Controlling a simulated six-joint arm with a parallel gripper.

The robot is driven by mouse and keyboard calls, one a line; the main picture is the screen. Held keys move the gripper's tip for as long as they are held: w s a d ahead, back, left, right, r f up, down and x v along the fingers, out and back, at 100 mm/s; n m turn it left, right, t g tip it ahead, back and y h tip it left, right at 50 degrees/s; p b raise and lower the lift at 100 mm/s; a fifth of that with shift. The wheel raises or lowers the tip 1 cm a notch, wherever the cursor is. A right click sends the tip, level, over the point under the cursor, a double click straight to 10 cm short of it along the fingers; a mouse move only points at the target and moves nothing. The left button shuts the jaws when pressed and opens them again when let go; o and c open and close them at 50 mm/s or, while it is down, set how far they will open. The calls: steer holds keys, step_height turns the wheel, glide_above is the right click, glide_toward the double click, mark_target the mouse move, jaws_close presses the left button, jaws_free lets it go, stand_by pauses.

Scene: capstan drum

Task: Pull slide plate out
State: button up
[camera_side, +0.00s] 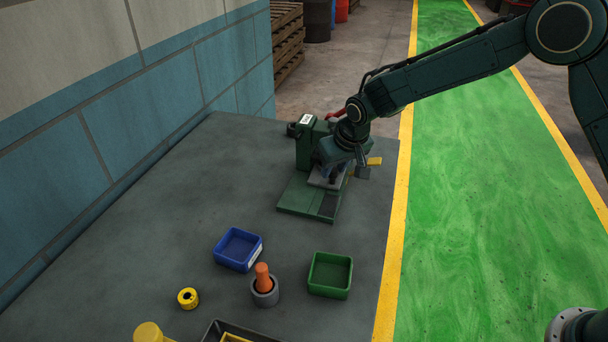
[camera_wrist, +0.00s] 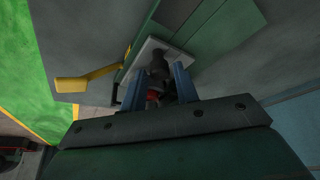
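The slide plate (camera_side: 318,182) is a light grey plate on the green machine base (camera_side: 300,195). It also shows in the wrist view (camera_wrist: 183,59) as a pale square with a dark upright knob (camera_wrist: 160,68) on it. My gripper (camera_side: 334,172) is over the plate, pointing down at it. In the wrist view my gripper (camera_wrist: 160,78) has its two blue fingers apart, one on each side of the knob. Small gaps seem to show between fingers and knob. The fingertips' exact depth along the knob is hard to tell.
A yellow-handled lever (camera_wrist: 85,82) stands beside the plate, close to my gripper. A green upright housing (camera_side: 305,150) is behind. A blue bin (camera_side: 238,249), a green bin (camera_side: 330,275), a grey cup with orange peg (camera_side: 264,288) and a yellow ring (camera_side: 187,298) stand in front.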

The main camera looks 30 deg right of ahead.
jaws_close()
steer(key=s+a, duration=0.6)
steer(key=a, duration=0.1)
steer(key=shift+s, duration=0.4)
jaws_free()
steer(key=shift+s, duration=0.1)
steer(key=shift+d, duration=0.1)
steer(key=shift+r, duration=0.1)
steer(key=v, duration=1.3)
steer(key=shift+r, duration=0.3)
